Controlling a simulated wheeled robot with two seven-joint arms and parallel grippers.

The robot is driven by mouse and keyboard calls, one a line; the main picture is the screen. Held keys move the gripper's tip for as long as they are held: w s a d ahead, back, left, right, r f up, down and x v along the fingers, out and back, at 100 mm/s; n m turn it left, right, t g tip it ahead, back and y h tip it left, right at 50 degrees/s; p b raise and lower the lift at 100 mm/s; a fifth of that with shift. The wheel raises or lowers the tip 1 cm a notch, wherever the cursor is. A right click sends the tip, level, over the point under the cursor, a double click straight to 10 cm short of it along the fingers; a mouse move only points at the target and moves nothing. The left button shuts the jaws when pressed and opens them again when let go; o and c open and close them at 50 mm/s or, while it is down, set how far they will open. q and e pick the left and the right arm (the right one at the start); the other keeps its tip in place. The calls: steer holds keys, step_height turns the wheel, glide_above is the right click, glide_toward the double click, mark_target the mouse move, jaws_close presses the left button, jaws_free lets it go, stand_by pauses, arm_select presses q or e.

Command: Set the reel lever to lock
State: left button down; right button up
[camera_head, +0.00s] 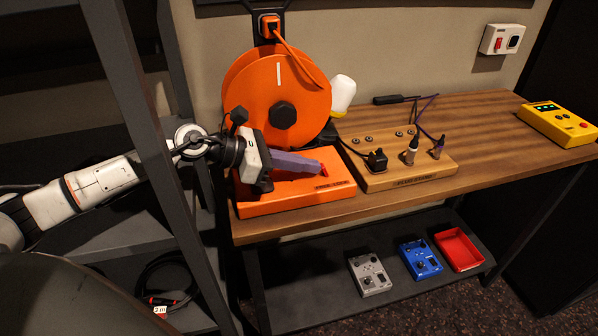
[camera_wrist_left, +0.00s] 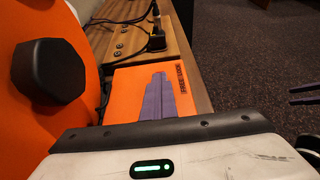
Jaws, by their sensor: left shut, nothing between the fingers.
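The orange cable reel (camera_head: 275,95) stands upright on an orange base (camera_head: 300,200) at the left end of the desk. A small red lever (camera_head: 323,171) shows on the base, by my fingertips. Lettering on the base (camera_wrist_left: 181,75) reads FREE and LOCK in the left wrist view. My left gripper (camera_head: 320,168) reaches over the base from the left, its purple fingers shut and empty. The fingertips (camera_wrist_left: 158,76) are close to the lever; I cannot tell whether they touch it. The lever is hidden in the left wrist view.
A wooden socket board (camera_head: 400,170) with plugs stands right of the base. A white-and-yellow bottle (camera_head: 342,94) stands behind it. A yellow box (camera_head: 560,124) sits at the far right. A dark rack post (camera_head: 150,110) stands beside my left arm.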

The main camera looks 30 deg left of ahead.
arm_select(q)
steer(key=shift+w+r, duration=0.2)
steer(key=shift+w+d+r, duration=0.15)
steer(key=shift+d+r, duration=0.15)
steer(key=shift+w+d+r, duration=0.3)
steer(key=shift+w, duration=0.2)
steer(key=shift+r, duration=0.2)
steer(key=shift+r+p, duration=0.6)
